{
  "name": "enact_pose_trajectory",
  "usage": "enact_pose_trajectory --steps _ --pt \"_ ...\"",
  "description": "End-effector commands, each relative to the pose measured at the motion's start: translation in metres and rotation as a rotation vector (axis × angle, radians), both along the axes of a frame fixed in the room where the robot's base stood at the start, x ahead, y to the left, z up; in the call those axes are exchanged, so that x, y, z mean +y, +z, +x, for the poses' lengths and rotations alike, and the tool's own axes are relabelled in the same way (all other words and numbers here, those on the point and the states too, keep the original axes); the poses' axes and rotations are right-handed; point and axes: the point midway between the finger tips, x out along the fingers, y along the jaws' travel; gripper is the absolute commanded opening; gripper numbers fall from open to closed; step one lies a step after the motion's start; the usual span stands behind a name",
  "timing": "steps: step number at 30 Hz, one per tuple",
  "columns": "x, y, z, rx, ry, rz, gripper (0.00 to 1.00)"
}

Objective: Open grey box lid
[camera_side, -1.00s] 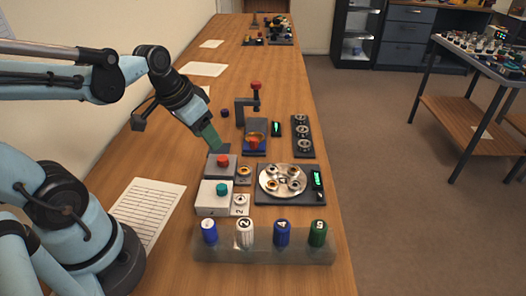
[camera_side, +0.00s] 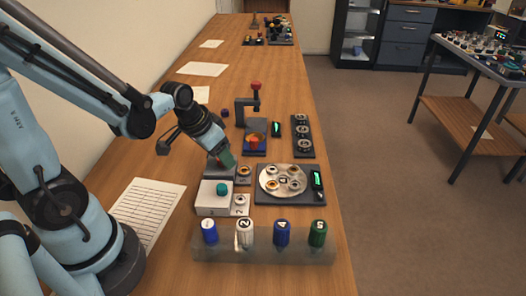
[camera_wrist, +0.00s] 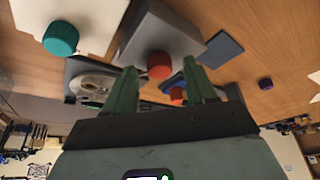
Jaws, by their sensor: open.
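The grey box (camera_side: 218,175) stands on the bench behind the white box, partly hidden by my gripper in the side view. In the wrist view the grey box (camera_wrist: 160,35) shows its lid with a round red knob (camera_wrist: 159,65). My gripper (camera_side: 228,162) is at the top of the box, tilted. Its green fingers (camera_wrist: 159,82) are open, one on each side of the red knob in the picture. Nothing is held. I cannot tell whether the fingers touch the knob. The lid looks shut.
The white box (camera_side: 213,199) with a teal knob (camera_side: 222,189) stands just in front. A plate with a round metal tray (camera_side: 283,169) is to the right. A stand (camera_side: 246,108) rises behind. A clear rack (camera_side: 265,258) of several numbered bottles is at the front.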

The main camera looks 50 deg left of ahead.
Motion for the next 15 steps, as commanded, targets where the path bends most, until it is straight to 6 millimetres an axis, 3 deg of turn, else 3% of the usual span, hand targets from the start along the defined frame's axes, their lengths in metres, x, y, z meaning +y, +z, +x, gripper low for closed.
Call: enact_pose_trajectory --steps 12,15 --pt "-0.0001 -0.0036 0.0012 0.000 0.000 0.000 0.56" --pt "-0.0001 -0.0035 0.0011 0.000 0.000 0.000 0.42"
